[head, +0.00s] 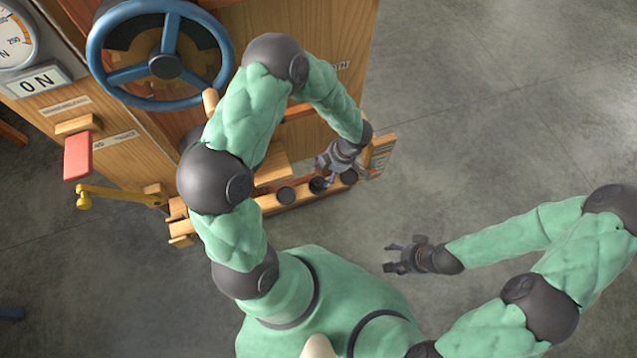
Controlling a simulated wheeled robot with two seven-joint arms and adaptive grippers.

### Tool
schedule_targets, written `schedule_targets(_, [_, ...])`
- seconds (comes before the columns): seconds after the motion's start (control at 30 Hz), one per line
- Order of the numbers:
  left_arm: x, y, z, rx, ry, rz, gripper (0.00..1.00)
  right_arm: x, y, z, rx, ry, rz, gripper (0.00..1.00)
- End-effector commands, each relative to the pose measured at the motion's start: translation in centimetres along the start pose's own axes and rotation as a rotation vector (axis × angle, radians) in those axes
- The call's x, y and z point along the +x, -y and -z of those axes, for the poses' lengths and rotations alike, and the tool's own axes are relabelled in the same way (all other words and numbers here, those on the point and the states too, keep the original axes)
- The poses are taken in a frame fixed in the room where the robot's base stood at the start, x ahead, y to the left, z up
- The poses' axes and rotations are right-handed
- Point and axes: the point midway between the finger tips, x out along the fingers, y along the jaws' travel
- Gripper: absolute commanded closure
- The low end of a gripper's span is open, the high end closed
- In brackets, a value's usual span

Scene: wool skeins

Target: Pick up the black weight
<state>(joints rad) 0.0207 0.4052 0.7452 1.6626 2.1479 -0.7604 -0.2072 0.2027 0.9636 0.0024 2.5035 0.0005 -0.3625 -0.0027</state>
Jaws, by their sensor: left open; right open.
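My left gripper (341,173) is open over the right part of the ledge, above or beside these pieces; contact cannot be told. My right gripper (391,258) is open and empty over the floor, to the right of the ledge.
The wooden machine (290,30) has a blue handwheel (163,64), a gauge (14,40) and an ON sign (37,80). A red block (77,157) and a yellow lever (118,195) stick out at the left. The grey floor (500,110) on the right is clear.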

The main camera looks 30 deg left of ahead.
Motion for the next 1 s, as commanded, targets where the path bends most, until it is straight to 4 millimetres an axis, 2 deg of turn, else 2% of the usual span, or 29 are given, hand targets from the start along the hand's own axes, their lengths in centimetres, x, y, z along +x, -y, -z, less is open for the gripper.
schedule_targets(0.3, [4.7, 0.0, -0.1, -0.001, 0.0, 0.003, 0.32, 2.1, -0.8, 0.1, 0.0, 0.0, 0.0, 0.36])
schedule_targets(0.57, [6.1, -0.2, 0.0, 0.0, 0.0, 0.0, 0.32, 2.8, -1.0, 0.1, 0.0, 0.0, 0.0, 0.36])
schedule_targets(0.9, [10.3, -0.8, 0.0, 0.001, 0.0, 0.001, 0.32, 5.4, -1.9, 0.2, 0.0, 0.0, 0.0, 0.36])
schedule_targets(1.0, [10.6, -0.8, 0.0, 0.001, 0.001, 0.001, 0.32, 5.5, -1.9, 0.2, 0.0, 0.0, 0.0, 0.36])
